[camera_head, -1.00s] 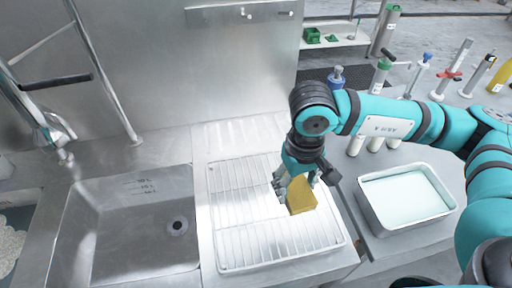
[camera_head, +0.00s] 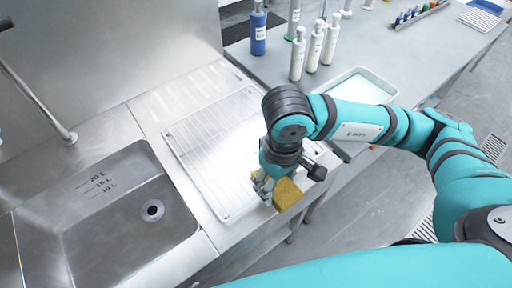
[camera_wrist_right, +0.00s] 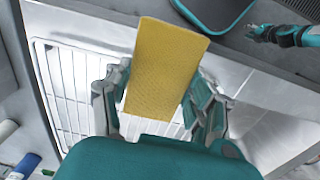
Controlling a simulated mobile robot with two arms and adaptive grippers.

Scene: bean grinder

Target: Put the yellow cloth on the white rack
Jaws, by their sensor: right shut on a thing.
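The yellow cloth (camera_head: 287,194) is a stiff-looking, flat piece. My right gripper (camera_head: 265,187) is shut on it and holds it at the right front edge of the white rack (camera_head: 197,147). In the right wrist view the cloth (camera_wrist_right: 165,65) stands out between the fingers of my right gripper (camera_wrist_right: 160,100), with the rack's wires (camera_wrist_right: 68,85) behind it. I cannot tell how high above the rack it is. A small teal gripper, likely my left gripper (camera_wrist_right: 262,33), shows at the top right of the wrist view; its jaws are unclear.
A steel sink (camera_head: 115,220) lies left of the rack. A white tray (camera_head: 362,84) stands on the grey table at the right. White bottles (camera_head: 315,45) and a blue bottle (camera_head: 258,30) stand behind. The rack's surface looks empty.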

